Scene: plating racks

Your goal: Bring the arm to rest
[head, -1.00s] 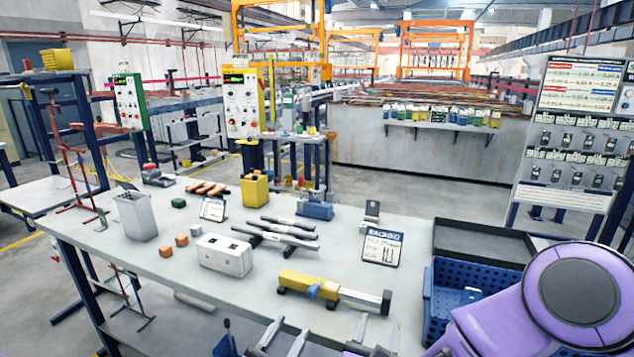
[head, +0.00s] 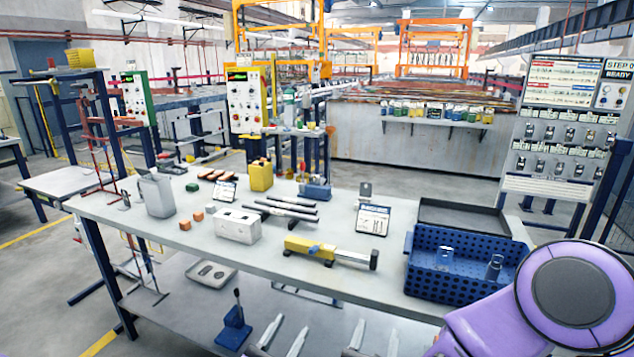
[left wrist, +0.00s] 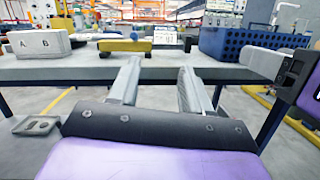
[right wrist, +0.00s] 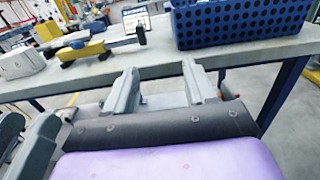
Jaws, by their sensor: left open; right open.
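My left gripper (head: 278,338) is open and empty, low in the head view in front of the table's near edge. Its two spread fingers show in the left wrist view (left wrist: 158,85) with nothing between them. My right gripper (head: 370,340) is also open and empty, to the right of the left one. Its fingers show apart in the right wrist view (right wrist: 160,85). Both grippers are clear of the table (head: 390,277) and touch nothing that I can see. The purple right arm link is at the lower right of the head view.
On the table are a blue perforated basket (head: 425,262) with clear pieces inside, a yellow tool (head: 310,246), a white block (head: 237,226), a grey canister (head: 157,196), a sign card (head: 373,219) and a black tray (head: 463,217). A lower shelf (head: 185,293) holds a small tray.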

